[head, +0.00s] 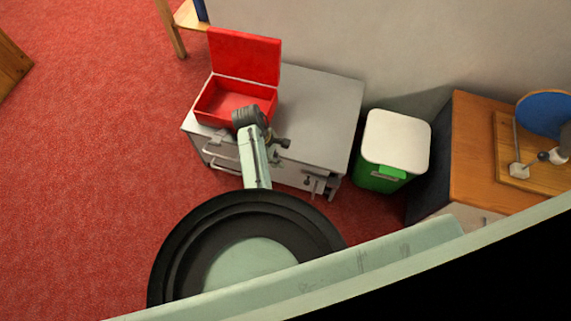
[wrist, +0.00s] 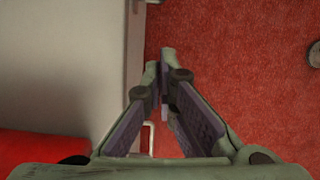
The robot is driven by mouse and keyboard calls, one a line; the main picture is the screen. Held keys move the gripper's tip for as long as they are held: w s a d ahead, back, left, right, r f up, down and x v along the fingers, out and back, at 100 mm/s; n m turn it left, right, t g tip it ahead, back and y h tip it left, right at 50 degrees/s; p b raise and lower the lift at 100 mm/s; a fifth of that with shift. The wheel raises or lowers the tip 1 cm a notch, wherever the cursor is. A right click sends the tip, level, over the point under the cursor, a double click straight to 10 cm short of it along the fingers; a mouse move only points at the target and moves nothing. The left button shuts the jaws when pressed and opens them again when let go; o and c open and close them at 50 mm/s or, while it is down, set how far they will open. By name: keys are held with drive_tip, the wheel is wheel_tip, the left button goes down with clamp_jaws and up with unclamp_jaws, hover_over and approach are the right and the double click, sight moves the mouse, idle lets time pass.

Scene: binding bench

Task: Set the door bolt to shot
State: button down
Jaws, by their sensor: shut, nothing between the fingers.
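The grey cabinet (head: 325,100) stands against the wall, and its front carries small metal fittings (head: 316,184) near the right end. These look like the door bolt, but they are too small to tell how it is set. My gripper (head: 288,143) is above the cabinet's front edge, apart from the fittings, behind and left of them in the head view. In the wrist view my gripper (wrist: 164,62) has its fingers together, with nothing between them. The cabinet top (wrist: 65,70) fills the left of that view. The bolt cannot be made out there.
An open red box (head: 238,100) sits on the cabinet's left part, close to my arm. Bar handles (head: 220,160) stick out at the front left. A green bin (head: 380,178) with a white lid and a wooden cabinet (head: 475,130) stand at right. Red carpet lies open at left.

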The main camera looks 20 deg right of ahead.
drive_tip(key=s+d+f, duration=0.3)
drive_tip(key=d+f, duration=0.2)
drive_tip(key=f, duration=0.4)
drive_tip(key=shift+s+d+p, duration=0.15)
drive_tip(key=shift+d+p, duration=0.15)
drive_tip(key=shift+d, duration=0.1)
drive_tip(key=shift+s+d+p, duration=0.55)
drive_tip(key=shift+d+p, duration=0.2)
drive_tip(key=shift+d, duration=0.1)
